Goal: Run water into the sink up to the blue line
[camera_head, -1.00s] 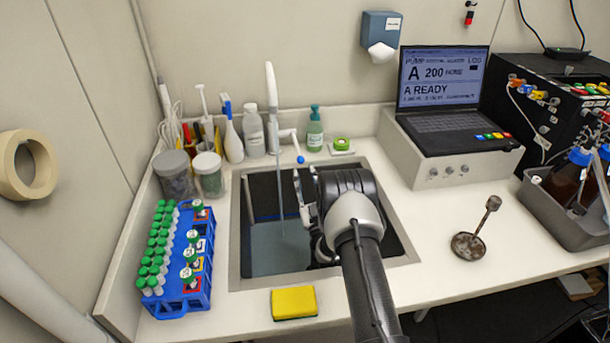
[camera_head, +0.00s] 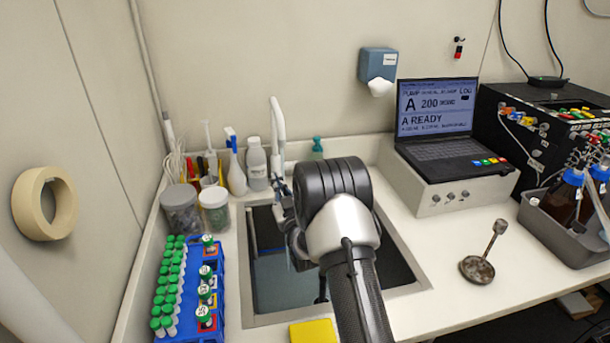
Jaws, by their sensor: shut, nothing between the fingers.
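The sink (camera_head: 262,318) is set in the counter, with bluish-grey water (camera_head: 272,283) in its left part. The white faucet (camera_head: 278,130) stands at the sink's back edge. A thin stream seems to fall below it, partly behind my gripper. My gripper (camera_head: 284,198) is at the back of the sink, close in front of the faucet. Its fingers are shut with nothing seen between them. My arm hides the blue-tipped faucet lever and much of the sink. I cannot clearly make out the blue line or the water level against it.
A blue rack (camera_head: 217,318) of green-capped tubes stands left of the sink. Two lidded jars (camera_head: 214,208), bottles (camera_head: 256,165) and a yellow sponge (camera_head: 313,332) are around it. A laptop (camera_head: 437,120) on a white box and a rusty stand (camera_head: 477,268) are to the right.

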